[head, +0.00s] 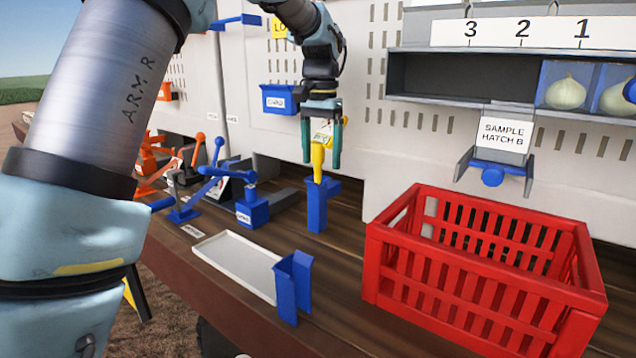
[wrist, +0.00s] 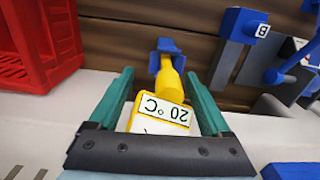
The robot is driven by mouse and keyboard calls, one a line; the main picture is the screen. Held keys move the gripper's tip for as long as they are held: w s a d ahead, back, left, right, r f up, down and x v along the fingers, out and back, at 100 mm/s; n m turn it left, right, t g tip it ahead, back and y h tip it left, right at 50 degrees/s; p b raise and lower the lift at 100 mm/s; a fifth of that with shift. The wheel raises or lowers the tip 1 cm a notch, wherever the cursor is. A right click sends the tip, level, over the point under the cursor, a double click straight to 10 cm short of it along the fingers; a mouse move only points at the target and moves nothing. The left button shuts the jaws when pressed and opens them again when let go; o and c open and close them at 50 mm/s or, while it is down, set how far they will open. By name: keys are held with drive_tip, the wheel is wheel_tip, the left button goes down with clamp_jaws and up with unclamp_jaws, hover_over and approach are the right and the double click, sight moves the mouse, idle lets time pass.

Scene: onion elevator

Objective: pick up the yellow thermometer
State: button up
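The yellow thermometer (head: 318,160) stands upright with its lower end in a blue holder (head: 317,210) on the wooden bench. In the wrist view the thermometer (wrist: 160,112) shows a white label reading 20 °C, with its tip toward the blue holder (wrist: 167,46). My gripper (head: 321,160) is above the holder with its green fingers on either side of the thermometer. In the wrist view my gripper (wrist: 158,88) is open, with gaps between the fingers and the thermometer's narrow part. The thermometer's top is partly hidden by my gripper in the head view.
A red crate (head: 470,290) stands to the right. A white tray (head: 238,262) and another blue holder (head: 292,285) lie in front. Blue and orange levers (head: 250,208) crowd the left. A grey shelf (head: 450,75) with onions and the Sample Hatch B chute (head: 500,135) is at the back right.

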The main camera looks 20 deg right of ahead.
clamp_jaws()
idle(0.4)
